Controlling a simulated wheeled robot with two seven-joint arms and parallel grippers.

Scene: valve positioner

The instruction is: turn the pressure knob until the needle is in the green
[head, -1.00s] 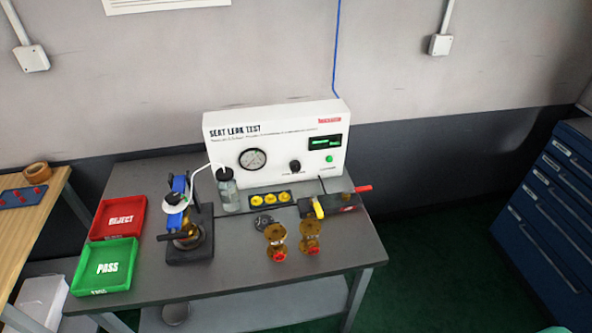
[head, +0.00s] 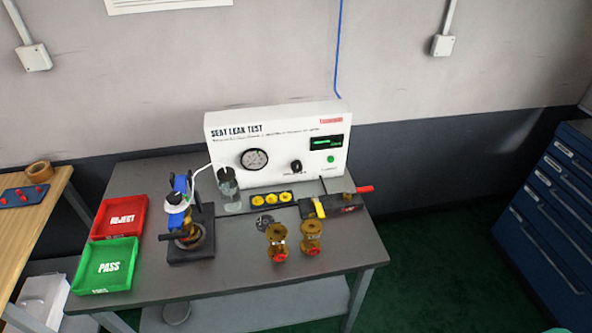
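The pressure knob (head: 296,166) is a small black knob on the front of the white seat leak test box (head: 230,154), right of the gauge. A dark display (head: 326,142) with green characters and a green button (head: 331,159) sit at the box's right. Neither of my grippers is in the head view, and nothing touches the knob.
Red (head: 119,216) and green (head: 106,266) trays lie left. The front middle is clear.

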